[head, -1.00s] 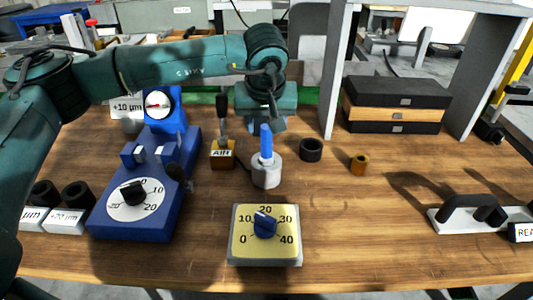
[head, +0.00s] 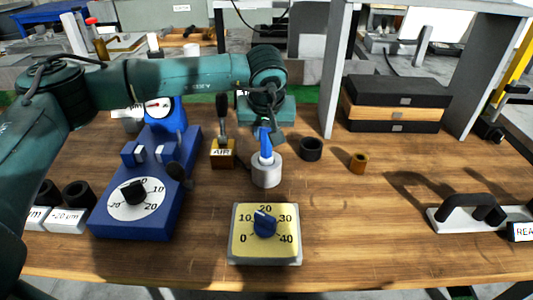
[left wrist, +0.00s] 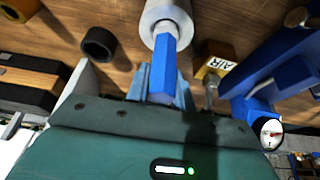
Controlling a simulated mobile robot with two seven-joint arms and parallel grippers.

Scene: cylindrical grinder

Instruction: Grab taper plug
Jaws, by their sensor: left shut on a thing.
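The taper plug (head: 264,150) is a blue upright rod standing in a light grey cylindrical holder (head: 267,175) on the wooden bench. My left gripper (head: 266,132) reaches it from behind and is shut on the upper part of the plug. The plug's lower end is hidden in the holder. My right gripper is not in view.
A brass AIR block with a lever (head: 222,153) stands just left of the holder. A blue gauge stand (head: 150,215) is farther left. A black ring (head: 311,149) and a brass bushing (head: 358,163) are to the right. A yellow dial box (head: 265,249) is in front.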

